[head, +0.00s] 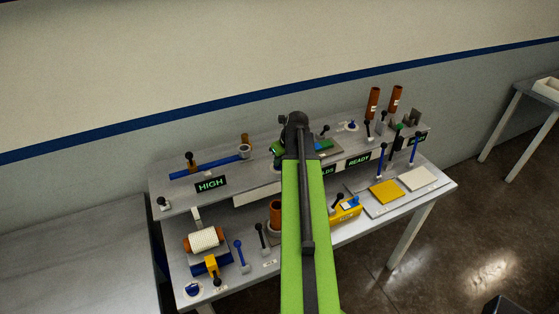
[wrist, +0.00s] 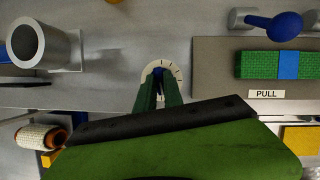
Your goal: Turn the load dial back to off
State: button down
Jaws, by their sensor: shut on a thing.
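The load dial (wrist: 172,70) shows in the wrist view as a pale round plate with dark tick marks and a bit of blue knob at its middle. My gripper (wrist: 158,84) has its two dark green fingers on that blue knob and is shut on it. The fingers hide most of the knob, so I cannot tell which mark it points at. In the head view my green arm and gripper (head: 279,152) cover the dial's place on the upper shelf.
In the wrist view a grey tube (wrist: 27,42) stands left of the dial. A green and blue block (wrist: 288,65) with a PULL label and a blue-knobbed lever (wrist: 275,24) are at right. The head view shows HIGH (head: 210,184) and READY (head: 358,159) signs and several upright levers.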

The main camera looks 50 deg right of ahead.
jog(key=shift+n, duration=0.3)
jog(key=n+y, duration=0.1)
jog(key=n, duration=0.3)
jog(key=n+y, duration=0.1)
jog(key=n, duration=0.1)
jog(key=shift+w+d+y, duration=0.1)
jog(key=shift+d+y, duration=0.2)
jog(key=n+g+y, duration=0.1)
jog(key=n, duration=0.2)
jog(key=n+g, duration=0.1)
jog(key=n, duration=0.2)
jog(key=shift+w+d+n+y, duration=0.1)
jog(key=shift+d+n+y, duration=0.05)
jog(key=shift+n+y, duration=0.2)
jog(key=n+g, duration=0.1)
jog(key=n, duration=0.2)
jog(key=n+g+y, duration=0.1)
jog(key=n, duration=0.2)
jog(key=shift+w, duration=0.15)
jog(key=n+g, duration=0.2)
jog(key=n, duration=0.3)
jog(key=shift+h, duration=0.25)
jog(key=c, duration=1.5)
grip_release()
jog(key=shift+o, duration=0.2)
